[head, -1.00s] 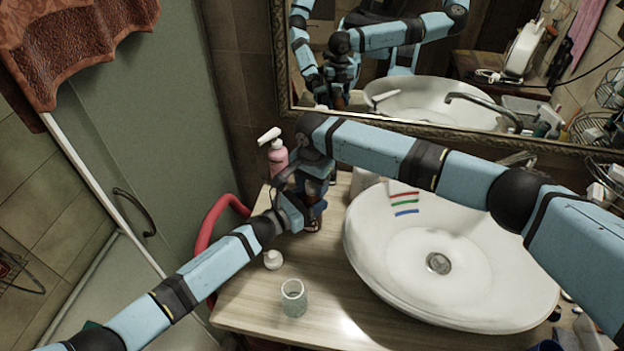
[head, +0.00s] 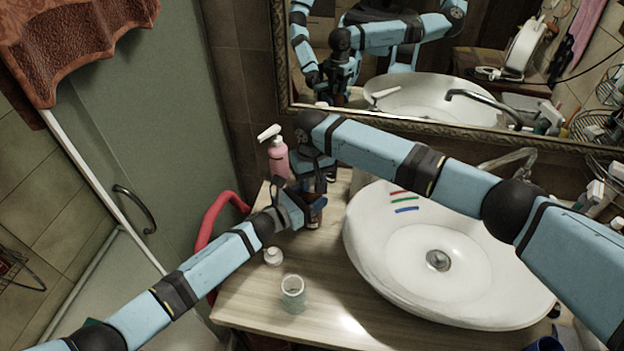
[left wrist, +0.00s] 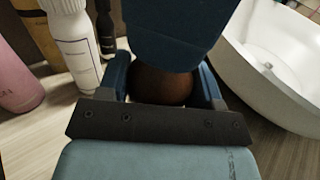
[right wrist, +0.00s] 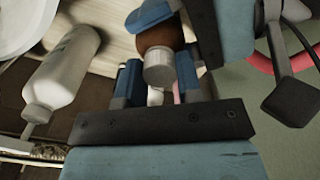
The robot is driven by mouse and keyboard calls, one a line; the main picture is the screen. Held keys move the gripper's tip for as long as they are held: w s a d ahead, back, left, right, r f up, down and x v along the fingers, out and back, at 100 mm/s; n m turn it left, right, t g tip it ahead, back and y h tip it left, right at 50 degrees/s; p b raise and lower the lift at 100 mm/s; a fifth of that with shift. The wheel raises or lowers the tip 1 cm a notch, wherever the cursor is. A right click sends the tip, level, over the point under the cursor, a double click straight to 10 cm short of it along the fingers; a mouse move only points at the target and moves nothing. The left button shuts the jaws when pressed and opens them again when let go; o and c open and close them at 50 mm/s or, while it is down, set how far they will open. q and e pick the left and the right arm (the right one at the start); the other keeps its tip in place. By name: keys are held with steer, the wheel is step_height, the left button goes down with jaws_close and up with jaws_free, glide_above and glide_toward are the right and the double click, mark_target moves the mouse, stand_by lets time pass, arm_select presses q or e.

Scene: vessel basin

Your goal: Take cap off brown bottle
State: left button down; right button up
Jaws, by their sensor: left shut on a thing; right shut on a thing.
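The brown bottle (head: 313,216) stands on the counter left of the basin, mostly hidden by my arms in the head view. My left gripper (head: 305,211) is shut around its body; the left wrist view shows its brown rounded top (left wrist: 162,87) between the fingers. My right gripper (head: 318,182) is above it, pointing down. In the right wrist view its fingers are shut on the pale cap (right wrist: 159,72), which lines up with the brown bottle (right wrist: 154,36). I cannot tell whether a gap separates cap and bottle.
A pink pump bottle (head: 278,158) stands behind the grippers. A small white jar (head: 273,257) and a glass cup (head: 292,293) stand in front. The white basin (head: 375,265) is to the right, the mirror (head: 420,95) behind. A white bottle (right wrist: 62,72) is close to my right gripper.

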steer(key=n, duration=0.4)
steer(key=shift+n, duration=0.3)
steer(key=n, duration=1)
steer(key=shift+n, duration=0.4)
steer(key=n, duration=1.5)
steer(key=shift+r, duration=0.1)
steer(key=n, duration=0.4)
steer(key=shift+n, duration=0.4)
steer(key=n, duration=0.5)
